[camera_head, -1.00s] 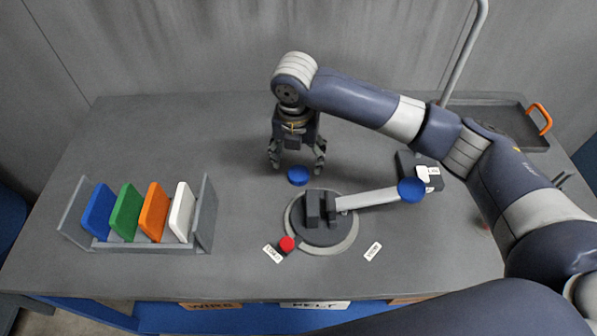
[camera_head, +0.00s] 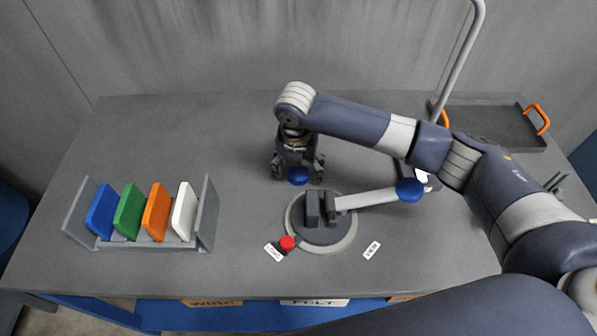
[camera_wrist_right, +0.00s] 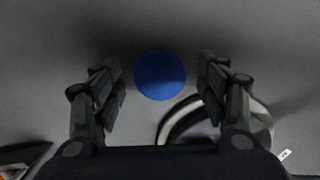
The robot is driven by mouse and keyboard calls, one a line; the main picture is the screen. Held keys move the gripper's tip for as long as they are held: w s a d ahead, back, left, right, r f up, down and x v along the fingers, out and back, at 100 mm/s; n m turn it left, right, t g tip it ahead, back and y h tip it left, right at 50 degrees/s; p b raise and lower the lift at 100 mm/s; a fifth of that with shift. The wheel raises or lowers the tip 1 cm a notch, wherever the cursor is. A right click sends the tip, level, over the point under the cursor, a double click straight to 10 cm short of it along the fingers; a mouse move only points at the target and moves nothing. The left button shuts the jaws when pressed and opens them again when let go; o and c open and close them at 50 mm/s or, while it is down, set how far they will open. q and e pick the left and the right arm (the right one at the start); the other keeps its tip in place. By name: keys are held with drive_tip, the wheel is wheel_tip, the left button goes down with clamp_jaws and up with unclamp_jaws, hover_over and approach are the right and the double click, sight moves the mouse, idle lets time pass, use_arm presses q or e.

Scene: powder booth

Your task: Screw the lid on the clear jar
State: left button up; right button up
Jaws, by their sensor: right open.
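A round blue lid (camera_head: 299,176) is on the grey table, just behind the round turntable fixture. It also shows in the right wrist view (camera_wrist_right: 160,75), between the two fingers. My right gripper (camera_head: 298,172) points down over it, open, with a finger on each side and a visible gap to the lid. I cannot make out a clear jar in either view. My left gripper is not in view.
The round fixture (camera_head: 342,238) holds a dark clamp (camera_head: 313,208) and a light lever (camera_head: 365,199) with a blue knob (camera_head: 410,189). A red button (camera_head: 287,243) is in front. A rack (camera_head: 207,214) of coloured panels stands left, a dark tray (camera_head: 490,126) back right.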

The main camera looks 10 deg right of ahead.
sight(298, 173)
drive_tip(key=shift+c, duration=0.3)
drive_tip(key=c, duration=0.7)
wheel_tip(298, 173, up, 10)
drive_tip(key=shift+b, duration=0.75)
